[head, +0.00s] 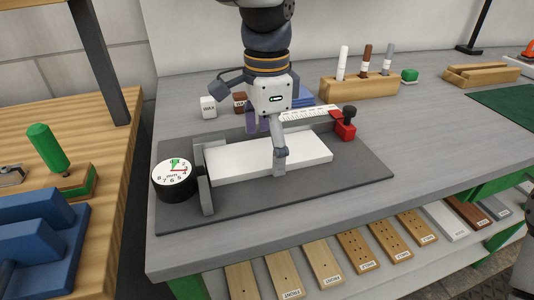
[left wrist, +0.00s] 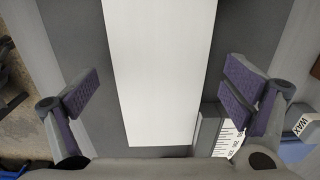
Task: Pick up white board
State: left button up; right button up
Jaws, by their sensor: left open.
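The white board (head: 230,162) lies flat on a dark grey mat (head: 350,178) on the workbench, its left end by a grey upright plate. My left gripper (head: 266,150) is over the board, open and empty, with one finger toward the near long side and the other toward the far side. In the left wrist view the board (left wrist: 160,70) runs between the two spread purple-padded fingers, with a gap on each side. I cannot tell exactly how high the fingertips are. My right gripper is not in view.
A round dial gauge (head: 173,178) stands left of the board. A red clamp (head: 344,130) and white ruler (head: 305,112) lie behind it. A wooden marker holder (head: 360,88) and small labelled blocks stand farther back. Several boards (head: 325,262) lie on the shelf below.

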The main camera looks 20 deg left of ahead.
aim_at(271, 154)
pick_arm(q)
jog(key=c, duration=1.4)
jog(key=shift+r, duration=0.35)
jog(key=r, duration=0.2)
jog(key=d+r, duration=0.1)
jog(key=r, duration=0.1)
jog(key=shift+s, duration=0.2)
jog(key=s+d+r+p, duration=0.1)
jog(key=s+d+r, duration=0.6)
jog(key=d, duration=0.3)
jog(key=shift+s+d+r, duration=0.15)
jog(key=shift+d+r, duration=0.25)
jog(key=shift+r, duration=0.3)
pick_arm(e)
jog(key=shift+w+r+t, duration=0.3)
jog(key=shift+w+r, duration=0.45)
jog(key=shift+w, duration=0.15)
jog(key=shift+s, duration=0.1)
